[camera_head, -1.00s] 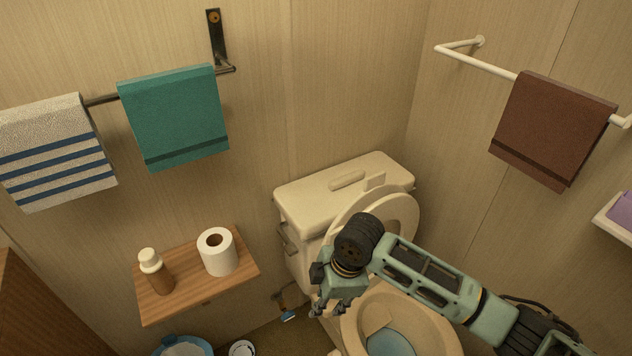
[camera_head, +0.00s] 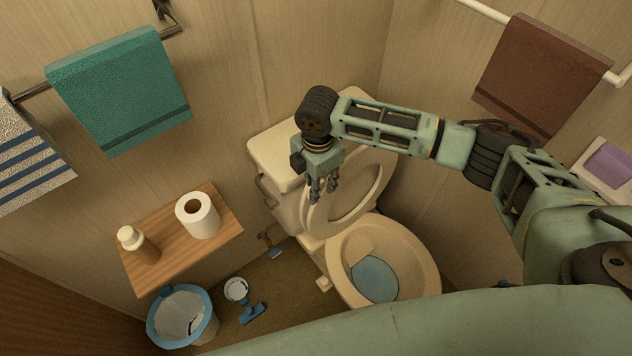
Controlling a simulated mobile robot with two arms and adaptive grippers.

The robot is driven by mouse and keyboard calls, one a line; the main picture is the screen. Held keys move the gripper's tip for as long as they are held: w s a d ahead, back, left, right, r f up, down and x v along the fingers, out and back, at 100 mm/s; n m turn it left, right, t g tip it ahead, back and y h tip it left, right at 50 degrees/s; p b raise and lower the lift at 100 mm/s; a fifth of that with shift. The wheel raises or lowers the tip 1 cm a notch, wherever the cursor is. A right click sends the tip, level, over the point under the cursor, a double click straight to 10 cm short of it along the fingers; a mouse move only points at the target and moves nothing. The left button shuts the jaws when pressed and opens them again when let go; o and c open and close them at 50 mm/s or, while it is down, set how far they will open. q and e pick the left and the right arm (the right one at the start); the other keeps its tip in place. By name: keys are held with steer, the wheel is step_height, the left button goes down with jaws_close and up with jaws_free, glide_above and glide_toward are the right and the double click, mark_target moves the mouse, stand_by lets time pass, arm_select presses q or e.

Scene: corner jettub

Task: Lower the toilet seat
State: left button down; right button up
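The toilet seat (camera_head: 372,199) is raised and leans back against the tank of the cream toilet (camera_head: 425,262). The open bowl with blue water (camera_head: 375,279) shows below it. My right arm comes in from the right and crosses in front of the tank and the upper part of the seat. My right gripper (camera_head: 323,196) points down at the left part of the raised seat. Its fingers look slightly apart with nothing between them; whether they touch the seat is unclear. My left gripper is not in view.
A wooden shelf (camera_head: 168,268) on the left holds a toilet paper roll (camera_head: 199,216) and a bottle (camera_head: 139,246). A blue-rimmed bin (camera_head: 205,338) and a toilet brush (camera_head: 252,313) are on the floor. Towels hang on both walls.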

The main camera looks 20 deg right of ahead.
steer(key=shift+w+f, duration=0.1)
steer(key=shift+f, duration=0.4)
steer(key=shift+c, duration=0.4)
jaws_close()
steer(key=shift+r, duration=0.1)
